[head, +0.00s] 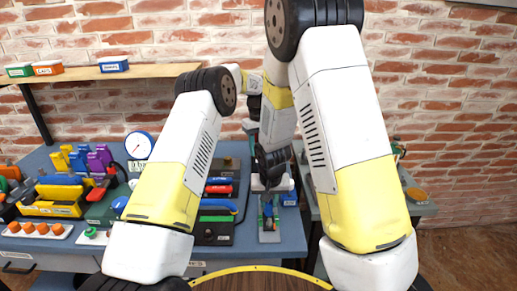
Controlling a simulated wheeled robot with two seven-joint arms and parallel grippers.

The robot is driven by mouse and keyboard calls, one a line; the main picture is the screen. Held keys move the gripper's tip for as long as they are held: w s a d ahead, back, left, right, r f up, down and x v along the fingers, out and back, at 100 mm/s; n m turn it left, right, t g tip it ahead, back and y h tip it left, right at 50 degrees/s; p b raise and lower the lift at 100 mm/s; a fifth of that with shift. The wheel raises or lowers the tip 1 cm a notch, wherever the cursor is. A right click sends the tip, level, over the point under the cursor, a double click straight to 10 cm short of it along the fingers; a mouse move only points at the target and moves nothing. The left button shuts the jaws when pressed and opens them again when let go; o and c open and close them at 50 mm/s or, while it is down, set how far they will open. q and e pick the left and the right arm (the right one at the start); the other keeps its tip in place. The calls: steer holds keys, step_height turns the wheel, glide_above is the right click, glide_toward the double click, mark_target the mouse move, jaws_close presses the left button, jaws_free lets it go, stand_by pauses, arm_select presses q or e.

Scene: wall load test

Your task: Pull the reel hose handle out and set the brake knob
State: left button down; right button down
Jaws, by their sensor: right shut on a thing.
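My right gripper (270,187) is small in the head view, below the end of my right forearm, pointing down at the bench. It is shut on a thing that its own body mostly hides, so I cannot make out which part. Just below it, a narrow grey fixture (269,237) with a blue part (268,209) stands on the blue bench top. I cannot tell whether the gripper touches this blue part. My left arm reaches forward, and its gripper is hidden behind my right arm. I cannot pick out the reel hose handle or the brake knob for certain.
The blue bench (281,240) carries a round gauge (139,145), a dark panel with red and blue bars (220,190), yellow and purple blocks (90,158) and a strip of orange knobs (38,230). A wooden shelf (150,71) with small boxes hangs on the brick wall.

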arm_select(q)
steer(key=shift+r, duration=0.1)
steer(key=c, duration=0.9)
jaws_free()
step_height(320, 180, up, 12)
steer(key=shift+a, duration=0.1)
arm_select(e)
steer(key=c, duration=1)
jaws_free()
